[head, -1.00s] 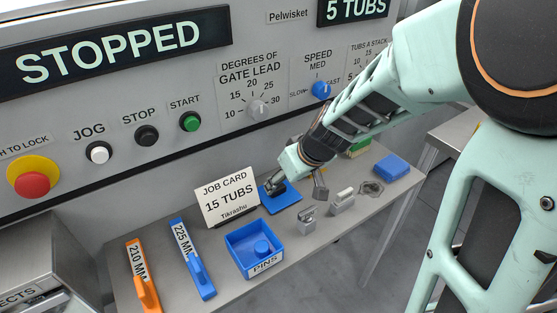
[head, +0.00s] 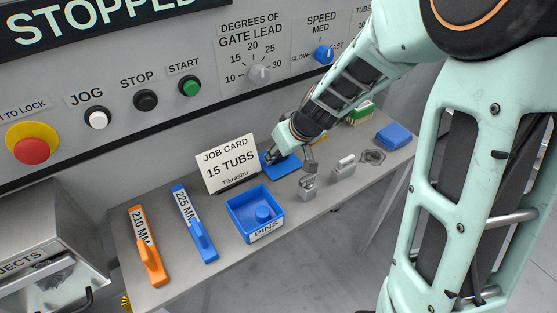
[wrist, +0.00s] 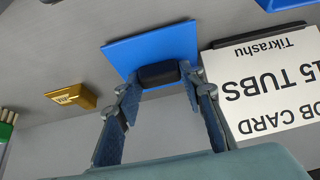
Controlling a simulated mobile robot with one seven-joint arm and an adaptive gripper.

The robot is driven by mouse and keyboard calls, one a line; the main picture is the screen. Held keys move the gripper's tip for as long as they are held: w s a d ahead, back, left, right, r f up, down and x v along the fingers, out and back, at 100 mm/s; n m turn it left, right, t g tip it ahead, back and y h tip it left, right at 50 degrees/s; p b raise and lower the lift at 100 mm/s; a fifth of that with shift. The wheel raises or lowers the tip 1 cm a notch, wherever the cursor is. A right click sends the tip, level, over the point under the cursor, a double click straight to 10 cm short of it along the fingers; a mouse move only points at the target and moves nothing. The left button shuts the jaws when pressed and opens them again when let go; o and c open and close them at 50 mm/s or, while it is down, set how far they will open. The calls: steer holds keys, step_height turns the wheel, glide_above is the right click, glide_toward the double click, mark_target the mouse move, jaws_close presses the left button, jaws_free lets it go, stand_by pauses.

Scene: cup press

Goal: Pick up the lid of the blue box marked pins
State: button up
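My gripper (wrist: 160,80) is at the lid, with one finger on each side of the knob. The fingers are apart and look close to the knob; contact cannot be made out. In the head view my gripper (head: 275,157) hides part of the lid.
The job card (head: 227,163) stands close to the lid's left. Orange (head: 146,245) and blue (head: 195,225) gauges lie left of the box. Small metal blocks (head: 308,187) and a blue block (head: 393,135) are to the right. The machine panel rises behind the shelf.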

steer(key=c, duration=0.6)
steer(key=shift+o, duration=0.2)
